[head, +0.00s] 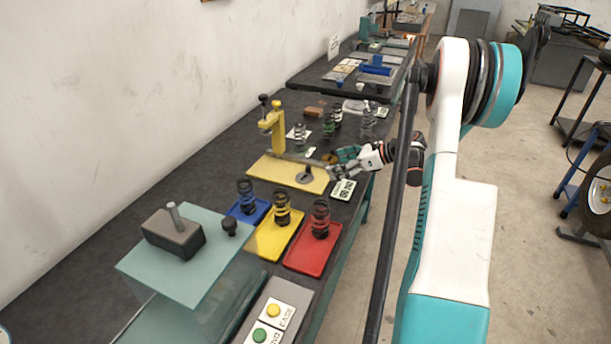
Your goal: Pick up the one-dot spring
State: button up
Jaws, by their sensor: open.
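Several dark coil springs stand upright on the bench, and the dots that mark them are too small to read, so I cannot tell which is the one-dot spring. A group stands at the back: one spring (299,131) by a white card, a greenish spring (328,126), a dark one (338,114) and a grey one (367,122). Other springs stand on a blue tray (262,212), a yellow tray (264,242) and a red tray (305,258). My gripper (335,163) is open at the bench's right edge, in front of the back group, apart from those springs.
A yellow press (277,132) stands on a yellow plate (262,171) left of my gripper. A small display (343,190) sits just below it. A glass-topped stand (200,265) with a dark block (174,233) and a button panel (277,310) are nearer. The bench's left side is clear.

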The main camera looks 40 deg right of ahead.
aim_at(298, 125)
jog(key=l+z, duration=0.3)
jog(key=l, duration=0.15)
jog(key=i+l+z, duration=0.3)
jog(key=l+z, duration=0.35)
jog(key=l, duration=0.15)
jog(key=i+l+z, duration=0.3)
jog(key=k, duration=0.05)
